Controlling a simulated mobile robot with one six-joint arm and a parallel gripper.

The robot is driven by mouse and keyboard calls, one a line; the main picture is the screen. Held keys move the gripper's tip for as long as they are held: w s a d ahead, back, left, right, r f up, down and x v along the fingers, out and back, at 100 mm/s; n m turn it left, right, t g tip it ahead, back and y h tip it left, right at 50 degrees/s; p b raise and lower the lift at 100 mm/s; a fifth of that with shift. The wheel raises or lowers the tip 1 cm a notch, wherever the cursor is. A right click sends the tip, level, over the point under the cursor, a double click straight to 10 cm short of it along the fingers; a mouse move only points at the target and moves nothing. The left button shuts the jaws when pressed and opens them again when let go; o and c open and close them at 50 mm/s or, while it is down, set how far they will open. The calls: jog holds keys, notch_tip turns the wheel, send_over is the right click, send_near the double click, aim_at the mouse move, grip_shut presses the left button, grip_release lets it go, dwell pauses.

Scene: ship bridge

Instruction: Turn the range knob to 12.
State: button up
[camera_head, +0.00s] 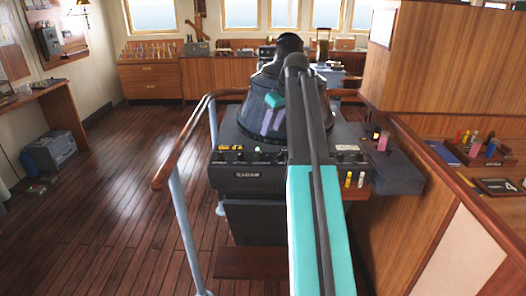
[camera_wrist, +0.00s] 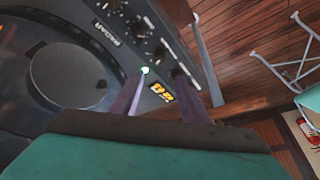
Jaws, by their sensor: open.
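The radar console (camera_head: 248,176) stands in the middle of the head view, with its name label and a row of small dark knobs along its front panel. My arm hides part of that panel. In the wrist view several knobs show, one dark knob (camera_wrist: 161,53) and another (camera_wrist: 178,72) near the fingertips; I cannot read which is the range knob.
A wooden handrail (camera_head: 176,145) on pale posts curves around the left of the console. A wooden partition (camera_head: 440,180) stands at the right. Small coloured bottles (camera_head: 355,180) sit at the console's right.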

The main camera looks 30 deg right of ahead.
aim_at(261, 153)
jog(key=shift+p+x, duration=1.45)
jog(key=shift+x, duration=5.3)
grip_shut()
jog(key=shift+m, duration=0.4)
jog(key=m+h, duration=0.1)
jog(key=m, duration=0.2)
jog(key=shift+a+m+h, duration=0.1)
jog(key=shift+m+h, duration=0.2)
jog(key=shift+h, duration=0.1)
jog(key=shift+w+a+r+m+h, duration=0.1)
jog(key=shift+m+h, duration=0.3)
jog(key=shift+m, duration=0.75)
jog(key=shift+w+a+m+h, duration=0.1)
jog(key=shift+m+h, duration=0.3)
jog(key=shift+m, duration=0.75)
jog(key=shift+s, duration=0.1)
